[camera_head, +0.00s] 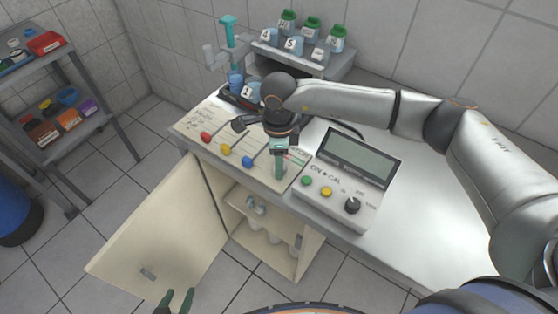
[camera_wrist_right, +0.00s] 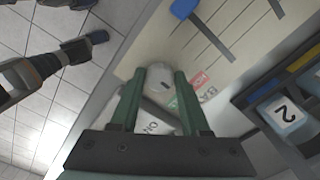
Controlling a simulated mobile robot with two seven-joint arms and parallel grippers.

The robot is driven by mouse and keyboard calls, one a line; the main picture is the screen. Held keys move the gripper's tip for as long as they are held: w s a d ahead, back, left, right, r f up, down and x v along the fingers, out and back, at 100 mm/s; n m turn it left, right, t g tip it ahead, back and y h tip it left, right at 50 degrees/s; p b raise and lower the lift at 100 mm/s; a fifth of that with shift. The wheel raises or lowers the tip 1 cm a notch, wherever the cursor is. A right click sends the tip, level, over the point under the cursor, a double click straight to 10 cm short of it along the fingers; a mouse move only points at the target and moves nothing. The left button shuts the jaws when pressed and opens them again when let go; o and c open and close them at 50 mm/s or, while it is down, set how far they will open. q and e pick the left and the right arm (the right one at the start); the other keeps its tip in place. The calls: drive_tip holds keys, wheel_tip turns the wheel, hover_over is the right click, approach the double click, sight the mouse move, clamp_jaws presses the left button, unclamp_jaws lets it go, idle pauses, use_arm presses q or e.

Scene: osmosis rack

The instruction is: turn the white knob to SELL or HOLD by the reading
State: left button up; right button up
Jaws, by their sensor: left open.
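The white knob (camera_wrist_right: 160,80) with a dark pointer mark is between the green fingertips of my right gripper (camera_wrist_right: 161,73) in the right wrist view. I cannot tell whether the fingers press on it or stand just beside it. A red tag and a green tag (camera_wrist_right: 206,80) are printed beside the knob; their words are not clear. In the head view my right gripper (camera_head: 279,170) points down at the right end of the cream panel (camera_head: 185,124) and hides the knob. The meter (camera_head: 343,178) has a grey display (camera_head: 358,155) with no legible reading. My left gripper (camera_head: 177,300) is open and empty, low at the bottom.
Red, yellow and blue buttons (camera_head: 226,149) line the cream panel. The meter carries green and yellow buttons and a black knob (camera_head: 352,205). Green-capped bottles (camera_head: 311,24) stand on a rear shelf. An open cabinet door (camera_head: 150,225) juts out below. The bench is clear at right.

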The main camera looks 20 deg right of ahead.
clamp_jaws()
drive_tip(key=shift+m, duration=0.3)
drive_tip(key=m+b, duration=0.2)
drive_tip(key=m, duration=0.1)
drive_tip(key=shift+f, duration=0.1)
drive_tip(key=m+b, duration=0.1)
drive_tip(key=m, duration=0.4)
idle(0.3)
drive_tip(key=shift+w+m, duration=0.1)
drive_tip(key=shift+m, duration=0.2)
drive_tip(key=shift+o, duration=2.4)
unclamp_jaws()
